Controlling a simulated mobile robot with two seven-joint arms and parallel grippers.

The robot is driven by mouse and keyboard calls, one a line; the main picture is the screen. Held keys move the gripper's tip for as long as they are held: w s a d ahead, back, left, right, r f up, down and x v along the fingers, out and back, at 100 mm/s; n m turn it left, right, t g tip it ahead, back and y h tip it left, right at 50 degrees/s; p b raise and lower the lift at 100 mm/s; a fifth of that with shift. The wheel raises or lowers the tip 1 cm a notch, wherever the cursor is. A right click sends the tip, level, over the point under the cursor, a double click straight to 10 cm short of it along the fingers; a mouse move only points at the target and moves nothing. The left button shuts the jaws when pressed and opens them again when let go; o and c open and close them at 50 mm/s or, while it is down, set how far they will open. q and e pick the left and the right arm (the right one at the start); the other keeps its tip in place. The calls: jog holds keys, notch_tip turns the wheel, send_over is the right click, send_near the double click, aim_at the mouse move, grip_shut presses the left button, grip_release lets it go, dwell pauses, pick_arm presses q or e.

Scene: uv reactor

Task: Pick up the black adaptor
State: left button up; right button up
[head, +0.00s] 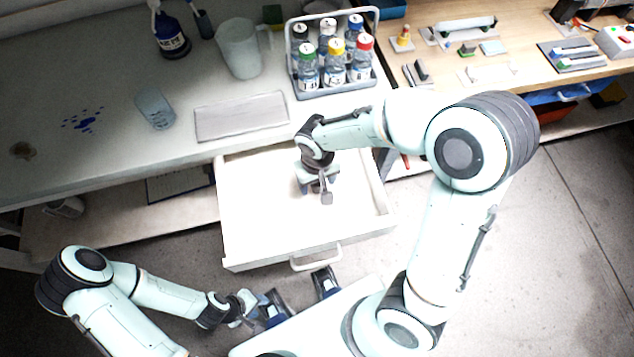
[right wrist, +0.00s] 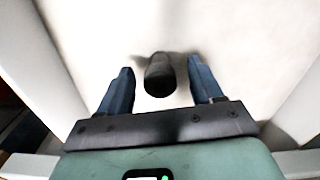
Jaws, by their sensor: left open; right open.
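The black adaptor (right wrist: 159,76) is a short, dark, rounded piece inside the white open drawer (head: 245,240). In the right wrist view it lies between the two blue fingers of my right gripper (right wrist: 160,68), with a gap on each side. My right gripper (head: 320,188) is open and points down into the drawer. In the head view the gripper and arm largely cover the spot, so I cannot clearly make out the adaptor there. My left gripper (head: 248,307) is open, low in front of the drawer and away from the adaptor.
The drawer walls surround my right gripper; its handle (head: 316,257) faces front. The rest of the drawer floor looks clear.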

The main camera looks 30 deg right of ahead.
notch_tip(320, 180, down, 2)
jog(key=shift+c, duration=0.3)
jog(key=c, duration=1)
jog(key=shift+r, duration=0.1)
jog(key=shift+c, duration=0.2)
